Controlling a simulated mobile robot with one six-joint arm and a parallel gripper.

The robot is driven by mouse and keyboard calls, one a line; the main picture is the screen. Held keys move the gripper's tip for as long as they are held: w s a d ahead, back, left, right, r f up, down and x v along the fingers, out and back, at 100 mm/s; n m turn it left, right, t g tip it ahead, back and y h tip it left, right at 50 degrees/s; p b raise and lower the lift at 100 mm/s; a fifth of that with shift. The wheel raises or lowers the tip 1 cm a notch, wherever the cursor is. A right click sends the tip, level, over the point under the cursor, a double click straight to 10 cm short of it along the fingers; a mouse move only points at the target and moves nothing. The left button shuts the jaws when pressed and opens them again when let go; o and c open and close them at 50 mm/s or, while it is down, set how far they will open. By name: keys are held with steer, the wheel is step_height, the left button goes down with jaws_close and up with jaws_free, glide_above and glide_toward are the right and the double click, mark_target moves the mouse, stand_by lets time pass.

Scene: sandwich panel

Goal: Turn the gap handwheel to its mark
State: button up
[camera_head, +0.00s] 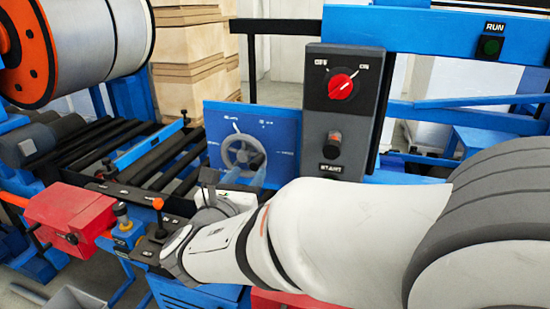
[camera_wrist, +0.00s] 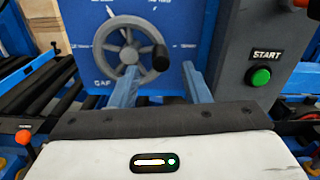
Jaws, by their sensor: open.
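The gap handwheel (camera_head: 242,155) is a grey spoked wheel on a blue panel (camera_head: 284,131) with white markings around it. In the wrist view the handwheel (camera_wrist: 129,54) shows face-on, with a black knob (camera_wrist: 161,57) at the right of its rim. A white line on the panel stands above the wheel, slightly left of centre. My gripper (camera_wrist: 160,70) is open, its two fingers apart and pointing at the panel. The knob appears between and just beyond the fingertips. I cannot tell whether either finger touches it. In the head view my wrist partly covers the gripper.
A grey control box (camera_head: 343,110) with a red rotary switch (camera_head: 341,86) stands right of the panel. A green START button (camera_wrist: 261,76) is close on the right. Black rollers (camera_head: 150,155) lie left. A red box (camera_head: 70,215) and orange-tipped lever (camera_head: 158,204) stand lower left.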

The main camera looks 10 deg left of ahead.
mark_target(253, 167)
steer(key=w, duration=0.5)
steer(key=shift+w+d+p, duration=0.2)
steer(key=shift+d+p, duration=0.05)
steer(key=shift+p, duration=0.1)
